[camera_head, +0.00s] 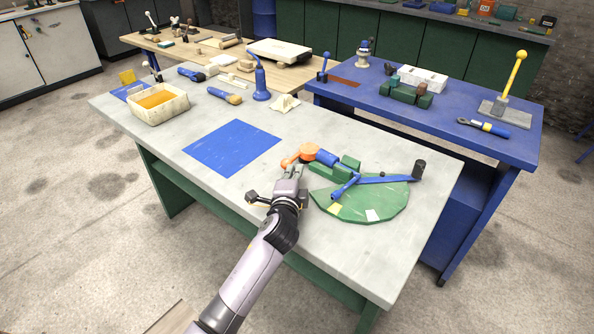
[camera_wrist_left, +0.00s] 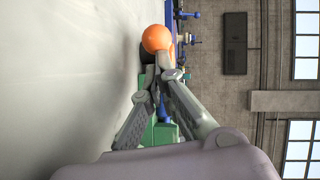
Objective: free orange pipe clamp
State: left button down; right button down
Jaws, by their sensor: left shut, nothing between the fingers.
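The orange clamp part (camera_head: 309,151) has a rounded head. It sits at the end of a short blue cylinder (camera_head: 327,158) beside a green block (camera_head: 348,164) on the light grey bench. In the left wrist view the orange piece (camera_wrist_left: 156,38) shows as a ball just past my fingertips. My left gripper (camera_head: 292,171) is shut and empty, close in front of the orange part. In the left wrist view its fingers (camera_wrist_left: 161,74) meet near the orange ball; I cannot tell whether they touch it. My right gripper is not in view.
A blue mat (camera_head: 232,147) lies left on a clear stretch of bench. A basket (camera_head: 157,102) and blue stand (camera_head: 261,85) stand farther back.

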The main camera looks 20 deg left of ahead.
aim_at(283, 164)
pick_arm(q)
jog(key=shift+a+r+m+h+p, duration=0.15)
jog(key=shift+a+m+h+p, duration=0.5)
jog(key=shift+p, duration=0.35)
jog(key=a+h+p, duration=0.1)
jog(key=a+m+h+p, duration=0.2)
jog(key=h, duration=0.1)
jog(key=shift+w+r+m+p, duration=0.1)
jog(key=shift+w+m+p, duration=0.15)
jog(key=shift+p, duration=0.15)
jog(key=a+m+h, duration=0.1)
jog(key=h, duration=0.1)
jog(key=w+a+m+g+h, duration=0.1)
jog(key=shift+a+f+m+h, duration=0.25)
jog(key=shift+a+m+h, duration=0.05)
jog(key=shift+h, duration=0.05)
jog(key=shift+w+a+f+m+h+b, duration=0.1)
jog(key=shift+w+a+m+h+b, duration=0.15)
jog(key=shift+h, duration=0.25)
jog(key=shift+w+a, duration=0.2)
jog(key=shift+w, duration=0.05)
jog(key=shift+w+a+b, duration=1.05)
jog(key=shift+w, duration=0.15)
jog(key=shift+s, duration=0.15)
